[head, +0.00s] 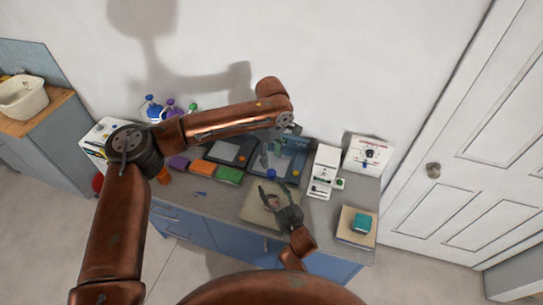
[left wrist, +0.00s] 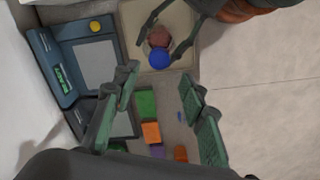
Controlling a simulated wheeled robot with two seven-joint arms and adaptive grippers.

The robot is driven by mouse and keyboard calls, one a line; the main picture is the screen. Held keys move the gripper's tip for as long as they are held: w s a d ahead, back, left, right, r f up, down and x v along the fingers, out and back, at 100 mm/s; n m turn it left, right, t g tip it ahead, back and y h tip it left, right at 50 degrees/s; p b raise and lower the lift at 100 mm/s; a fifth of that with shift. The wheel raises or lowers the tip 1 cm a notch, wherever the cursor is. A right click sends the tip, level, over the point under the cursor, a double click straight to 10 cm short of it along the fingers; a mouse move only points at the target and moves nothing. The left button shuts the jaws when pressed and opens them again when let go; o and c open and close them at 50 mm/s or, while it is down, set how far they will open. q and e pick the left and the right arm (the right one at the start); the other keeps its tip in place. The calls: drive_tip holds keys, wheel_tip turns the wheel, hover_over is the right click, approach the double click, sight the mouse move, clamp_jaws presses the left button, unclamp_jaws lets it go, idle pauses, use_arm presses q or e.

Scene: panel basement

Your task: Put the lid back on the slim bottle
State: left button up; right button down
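My left gripper (head: 271,157) hangs over the back middle of the counter. In the left wrist view its two fingers (left wrist: 163,108) stand wide apart with nothing held between them. A round blue cap-like thing (head: 271,173) shows just below the left gripper, and also in the left wrist view (left wrist: 160,58). A reddish-brown round thing (head: 272,201), perhaps the bottle, is over the beige mat (head: 251,211). My right gripper (head: 271,190) has its fingers spread on either side of the brown thing, with gaps showing. I cannot tell whether cap and brown thing touch.
Green (head: 229,175), orange (head: 202,167) and purple (head: 179,162) blocks lie on the left of the counter. Dark flat-topped devices (head: 232,152) stand behind. A small blue piece (head: 200,193) lies near the front.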

sight(271, 173)
use_arm(q)
drive_tip(key=shift+f, duration=0.15)
drive_tip(key=shift+f, duration=3.9)
drive_tip(key=shift+c, duration=0.2)
clamp_jaws()
